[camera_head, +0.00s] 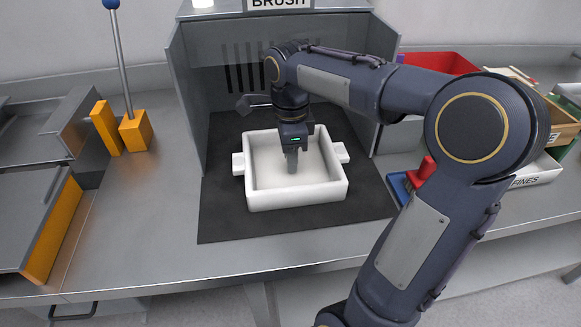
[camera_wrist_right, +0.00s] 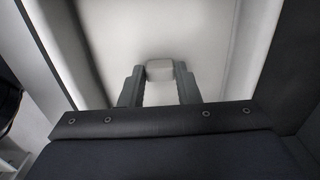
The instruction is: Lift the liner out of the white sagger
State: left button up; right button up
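The white sagger (camera_head: 298,197) is a square open box with side lugs, standing level in the bench booth. A pale inner surface lines it, but I cannot tell the liner's edge from the sagger wall. My right gripper (camera_head: 292,167) points straight down inside the sagger, near its middle. In the right wrist view, the two fingers (camera_wrist_right: 160,84) stand on either side of a small pale block (camera_wrist_right: 159,70), with hardly any gap. I cannot tell whether they press on it. My left gripper is out of view.
The sagger stands on a dark mat (camera_head: 225,218) in a grey booth (camera_head: 190,110) with walls at left, right and back. A red-handled brush (camera_head: 420,172), a red bin (camera_head: 440,63) and a FINES tray (camera_head: 535,172) lie right. An orange block with a blue-knobbed lever (camera_head: 136,131) stands left.

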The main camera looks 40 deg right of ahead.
jog(key=c, duration=0.5)
jog(key=shift+r, duration=0.15)
